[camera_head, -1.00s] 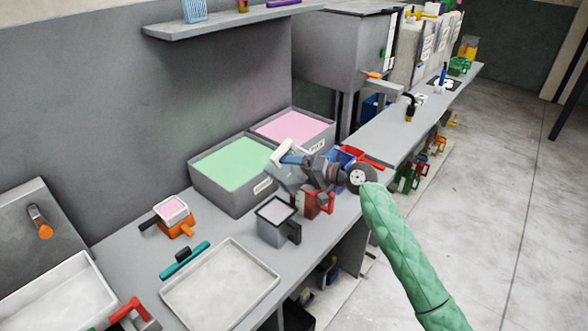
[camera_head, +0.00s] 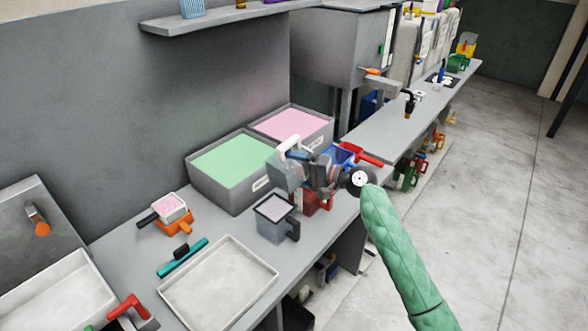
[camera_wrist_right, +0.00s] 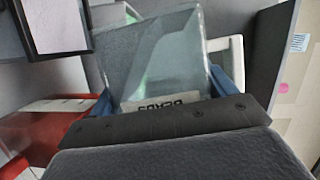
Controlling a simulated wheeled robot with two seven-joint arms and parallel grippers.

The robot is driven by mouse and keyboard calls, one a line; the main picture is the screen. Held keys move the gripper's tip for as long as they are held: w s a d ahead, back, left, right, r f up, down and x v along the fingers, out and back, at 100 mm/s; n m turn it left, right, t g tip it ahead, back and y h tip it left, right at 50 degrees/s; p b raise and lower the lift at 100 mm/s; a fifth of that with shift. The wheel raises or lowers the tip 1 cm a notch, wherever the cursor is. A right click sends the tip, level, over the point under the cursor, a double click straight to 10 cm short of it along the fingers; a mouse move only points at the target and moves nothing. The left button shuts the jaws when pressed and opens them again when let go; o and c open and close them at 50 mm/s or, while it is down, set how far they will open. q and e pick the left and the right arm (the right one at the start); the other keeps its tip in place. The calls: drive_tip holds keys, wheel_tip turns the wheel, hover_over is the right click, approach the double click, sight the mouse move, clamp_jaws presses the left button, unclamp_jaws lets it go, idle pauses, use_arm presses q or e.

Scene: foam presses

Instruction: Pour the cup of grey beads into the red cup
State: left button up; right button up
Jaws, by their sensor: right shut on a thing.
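My right gripper (camera_head: 308,172) is shut on a translucent grey cup (camera_head: 284,173), held above the bench. In the right wrist view the cup (camera_wrist_right: 160,55) fills the middle, with a dark-lettered label near the jaws. I cannot make out beads in it. The red cup (camera_head: 319,202) stands on the bench just below my right gripper, partly hidden by it. Part of the red cup also shows at lower left in the right wrist view (camera_wrist_right: 35,130). My left gripper is not in view.
A grey square cup (camera_head: 272,226) with pale contents stands beside the red cup. Bins of green (camera_head: 200,192) and pink (camera_head: 325,134) material stand behind. A blue container with a red scoop (camera_head: 369,157) is close on the right. An empty white tray (camera_head: 262,290) lies in front.

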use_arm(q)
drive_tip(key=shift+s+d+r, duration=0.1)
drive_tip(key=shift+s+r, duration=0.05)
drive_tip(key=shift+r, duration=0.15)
use_arm(e)
drive_tip(key=shift+w+f+m+y, duration=0.1)
drive_tip(key=shift+f+m+y, duration=0.15)
drive_tip(key=shift+m, duration=0.25)
